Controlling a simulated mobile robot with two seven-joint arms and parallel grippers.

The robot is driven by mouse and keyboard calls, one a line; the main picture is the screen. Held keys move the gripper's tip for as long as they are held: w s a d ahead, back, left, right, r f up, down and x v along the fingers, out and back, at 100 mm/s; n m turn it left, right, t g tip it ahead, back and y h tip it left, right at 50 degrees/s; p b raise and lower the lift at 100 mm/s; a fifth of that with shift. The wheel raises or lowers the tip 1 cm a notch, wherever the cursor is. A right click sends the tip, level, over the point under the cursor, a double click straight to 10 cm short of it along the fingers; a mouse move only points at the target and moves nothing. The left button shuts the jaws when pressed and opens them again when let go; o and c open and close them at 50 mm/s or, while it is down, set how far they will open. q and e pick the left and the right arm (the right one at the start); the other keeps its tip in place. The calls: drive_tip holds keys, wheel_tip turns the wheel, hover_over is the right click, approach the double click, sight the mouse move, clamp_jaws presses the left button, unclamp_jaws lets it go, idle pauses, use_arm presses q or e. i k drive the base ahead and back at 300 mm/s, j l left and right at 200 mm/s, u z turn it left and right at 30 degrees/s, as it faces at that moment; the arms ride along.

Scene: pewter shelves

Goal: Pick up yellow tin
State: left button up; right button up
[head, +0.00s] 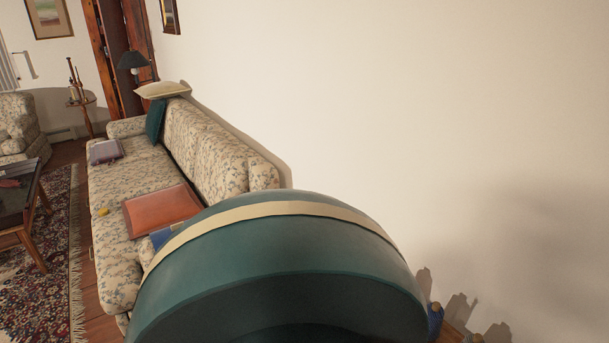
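No object that I can clearly make out as a yellow tin shows in the head view. A small yellow thing (103,211) lies on the seat of the floral sofa (140,176), near its front edge; it is too small to tell what it is. Neither of my grippers is in view.
A large teal lampshade (285,250) with a cream band fills the lower middle and hides what is behind it. An orange cushion (162,209) lies on the sofa. A dark table (22,205) stands left on a patterned rug (50,270). A blank wall (400,110) fills the right.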

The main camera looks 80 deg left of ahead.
sight(104, 211)
drive_tip(key=u, duration=3.95)
drive_tip(key=i+j+u, duration=0.3)
drive_tip(key=i, duration=0.2)
drive_tip(key=i+j+u, duration=0.3)
drive_tip(key=i, duration=0.2)
drive_tip(key=i+u, duration=0.3)
drive_tip(key=i, duration=0.25)
drive_tip(key=i+z, duration=0.15)
drive_tip(key=i, duration=0.3)
drive_tip(key=i+j+z, duration=0.2)
drive_tip(key=i, duration=0.3)
drive_tip(key=i+j+z, duration=0.15)
drive_tip(key=i, duration=0.3)
drive_tip(key=i+j+z, duration=0.15)
drive_tip(key=z, duration=0.3)
drive_tip(key=i+j+z, duration=0.25)
drive_tip(key=z, duration=0.2)
drive_tip(key=i+j+z, duration=0.3)
drive_tip(key=z, duration=0.15)
drive_tip(key=i+j+z, duration=0.1)
drive_tip(key=j+z, duration=0.35)
drive_tip(key=i+j+z, duration=0.1)
drive_tip(key=j+z, duration=0.3)
